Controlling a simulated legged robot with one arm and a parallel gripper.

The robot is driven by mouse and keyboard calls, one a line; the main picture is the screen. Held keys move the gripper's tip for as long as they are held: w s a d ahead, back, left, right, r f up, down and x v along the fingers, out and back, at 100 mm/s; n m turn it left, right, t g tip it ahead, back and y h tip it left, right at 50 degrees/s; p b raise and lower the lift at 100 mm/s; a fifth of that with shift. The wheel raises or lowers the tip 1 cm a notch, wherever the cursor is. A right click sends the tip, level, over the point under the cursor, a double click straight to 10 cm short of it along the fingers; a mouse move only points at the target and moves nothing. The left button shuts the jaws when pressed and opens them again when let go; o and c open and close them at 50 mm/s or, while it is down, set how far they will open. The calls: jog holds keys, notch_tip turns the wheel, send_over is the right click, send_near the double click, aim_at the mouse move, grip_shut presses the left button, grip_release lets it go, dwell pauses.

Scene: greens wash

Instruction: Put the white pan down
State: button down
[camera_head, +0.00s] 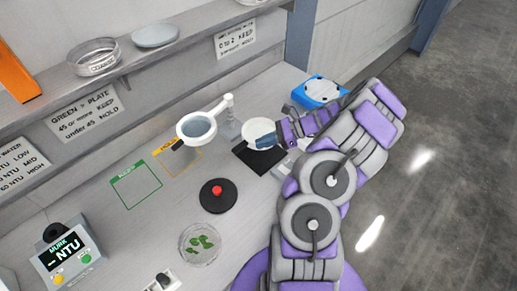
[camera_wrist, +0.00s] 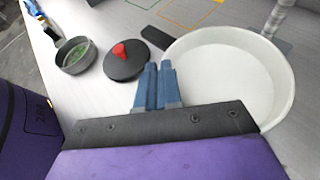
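The white pan (camera_head: 261,129) is a round shallow dish, empty inside, over a dark square pad (camera_head: 255,156). In the wrist view the white pan (camera_wrist: 235,75) fills the right side, looking nearly level. My gripper (camera_head: 268,141) is at its near side. In the wrist view the blue fingers of my gripper (camera_wrist: 160,68) are close together at the pan's left rim and look shut on it. The rim between the fingers is mostly hidden. I cannot tell whether the pan touches the pad.
A black disc with a red knob (camera_head: 217,194) and a dish of greens (camera_head: 200,244) lie to the left. A magnifier (camera_head: 197,128) stands behind. A blue-topped item (camera_head: 319,90) is at the back right. The green frame (camera_head: 136,187) is empty. A shelf (camera_head: 140,58) runs above.

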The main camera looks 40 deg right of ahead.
send_over(264, 165)
jog(key=a, duration=0.1)
notch_tip(264, 165, down, 4)
jog(key=shift+a+f+b, duration=0.1)
jog(key=shift+f+b, duration=0.15)
jog(key=shift+b, duration=0.2)
jog(key=f, duration=0.1)
jog(key=d+f, duration=0.1)
jog(key=f, duration=0.1)
jog(key=d+f+b, duration=0.1)
jog(key=f, duration=0.1)
jog(key=shift+d, duration=0.15)
jog(key=shift+a+r, duration=0.1)
jog(key=shift+a, duration=0.9)
jog(key=shift+f, duration=0.2)
jog(key=c, duration=1.3)
grip_release()
jog(key=shift+d, duration=0.55)
jog(key=shift+f, duration=0.1)
